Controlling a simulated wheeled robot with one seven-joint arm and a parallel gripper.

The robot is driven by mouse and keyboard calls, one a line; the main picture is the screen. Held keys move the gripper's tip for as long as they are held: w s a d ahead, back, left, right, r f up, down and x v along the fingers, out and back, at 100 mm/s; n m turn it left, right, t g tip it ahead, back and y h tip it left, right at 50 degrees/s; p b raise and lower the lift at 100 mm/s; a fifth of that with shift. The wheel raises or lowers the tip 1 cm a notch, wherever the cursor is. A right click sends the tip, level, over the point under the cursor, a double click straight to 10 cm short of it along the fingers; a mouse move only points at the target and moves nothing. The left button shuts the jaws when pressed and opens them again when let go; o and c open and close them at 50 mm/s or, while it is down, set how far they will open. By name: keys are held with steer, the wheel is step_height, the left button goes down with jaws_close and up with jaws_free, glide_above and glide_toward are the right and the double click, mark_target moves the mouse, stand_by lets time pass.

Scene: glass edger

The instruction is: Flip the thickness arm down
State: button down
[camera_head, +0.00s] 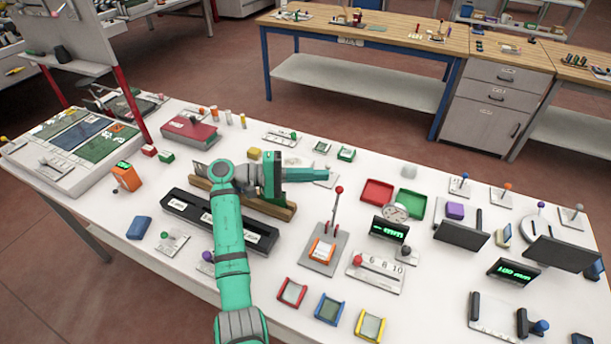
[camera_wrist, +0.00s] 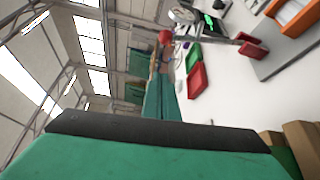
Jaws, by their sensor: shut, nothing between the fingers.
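A lever with a red ball knob (camera_head: 339,190) stands nearly upright on a grey base plate (camera_head: 318,262) with an orange labelled block (camera_head: 322,249). No readable label here marks it as the thickness arm. My gripper (camera_head: 324,175) points right and is shut and empty, its tips just left of and above the knob. In the wrist view the shut teal fingers (camera_wrist: 163,68) point at the red knob (camera_wrist: 165,37), close to it; I cannot tell whether they touch. The lever's rod (camera_wrist: 215,41) runs right toward the orange block (camera_wrist: 297,12).
Right of the lever are a plate marked 6 8 10 (camera_head: 376,273), a green-digit display (camera_head: 389,229), and red (camera_head: 377,192) and green (camera_head: 411,203) trays. Small red, blue and yellow holders line the front edge. A wooden rail (camera_head: 285,212) lies under my gripper.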

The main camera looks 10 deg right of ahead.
mark_target(335, 209)
steer(key=s+d, duration=0.1)
steer(key=s, duration=0.1)
steer(key=s+d, duration=0.2)
steer(key=shift+r, duration=0.1)
stand_by(0.5)
steer(key=shift+a, duration=0.1)
